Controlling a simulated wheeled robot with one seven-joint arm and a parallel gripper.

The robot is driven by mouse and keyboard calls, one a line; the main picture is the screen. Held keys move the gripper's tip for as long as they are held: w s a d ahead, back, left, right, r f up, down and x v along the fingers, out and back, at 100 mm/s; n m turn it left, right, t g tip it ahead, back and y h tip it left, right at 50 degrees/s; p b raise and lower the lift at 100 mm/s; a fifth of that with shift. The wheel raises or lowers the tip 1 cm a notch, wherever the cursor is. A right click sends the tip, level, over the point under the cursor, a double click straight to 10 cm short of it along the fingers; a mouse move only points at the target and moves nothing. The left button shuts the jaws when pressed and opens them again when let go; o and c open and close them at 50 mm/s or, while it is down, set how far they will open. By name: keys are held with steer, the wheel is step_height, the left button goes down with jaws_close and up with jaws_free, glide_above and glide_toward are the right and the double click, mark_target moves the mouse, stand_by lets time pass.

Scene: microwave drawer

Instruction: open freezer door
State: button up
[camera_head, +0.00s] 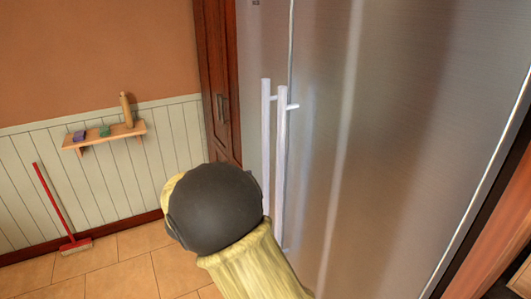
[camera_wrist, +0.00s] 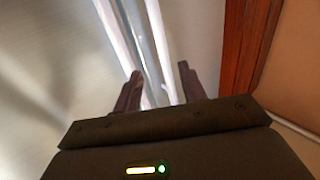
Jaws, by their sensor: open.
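The steel fridge-freezer has a narrow left door (camera_head: 256,45) and a wide right door (camera_head: 410,120) in the head view. I take the narrow one as the freezer door. Its pale vertical handle (camera_head: 266,125) stands close beside the wide door's handle (camera_head: 281,150). My gripper (camera_wrist: 160,74) is open in the wrist view, with two dark fingers pointing at the door front. The pale handle bars run down toward the gap between the fingers. I cannot tell whether a finger touches either bar. In the head view my arm hides the gripper and the handles' lower left side.
A dark wooden cabinet (camera_head: 218,70) stands directly left of the fridge and shows at right in the wrist view (camera_wrist: 250,40). A small wall shelf (camera_head: 105,137) holds several items. A red broom (camera_head: 55,205) leans farther left. Tiled floor (camera_head: 120,275) there is clear.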

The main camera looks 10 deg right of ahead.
mark_target(264, 149)
steer(key=shift+w, duration=0.1)
steer(key=p+x, duration=0.4)
steer(key=x, duration=1.3)
steer(key=shift+w+d+r, duration=0.1)
steer(key=shift+d, duration=0.15)
steer(key=shift+c, duration=0.2)
jaws_close()
